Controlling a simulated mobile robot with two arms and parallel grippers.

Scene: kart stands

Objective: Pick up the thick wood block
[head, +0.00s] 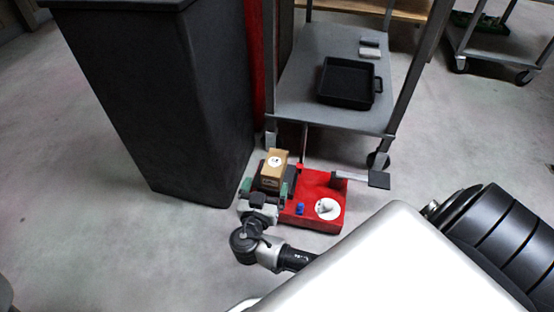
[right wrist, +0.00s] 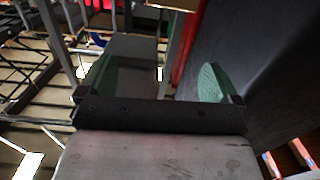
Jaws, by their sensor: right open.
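A tan, wood-coloured block (head: 276,158) with a round white mark shows in the head view, just beyond my right gripper. It is the only thing there that looks like the thick wood block. My right gripper (head: 265,188) is open, with one green fingertip on each side of a dark gap. In the right wrist view, the open green fingers (right wrist: 160,82) have nothing visibly held between them. A tan edge at the top of that view may be the block, but I cannot tell. What supports the block is partly hidden by the gripper. My left gripper is not in view.
A tall dark bin (head: 170,100) stands close to the left of the gripper. A grey cart shelf (head: 300,95) behind carries a black tray (head: 347,83) and two small grey pieces. Another cart (head: 495,45) stands at the far right. The floor at left is clear.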

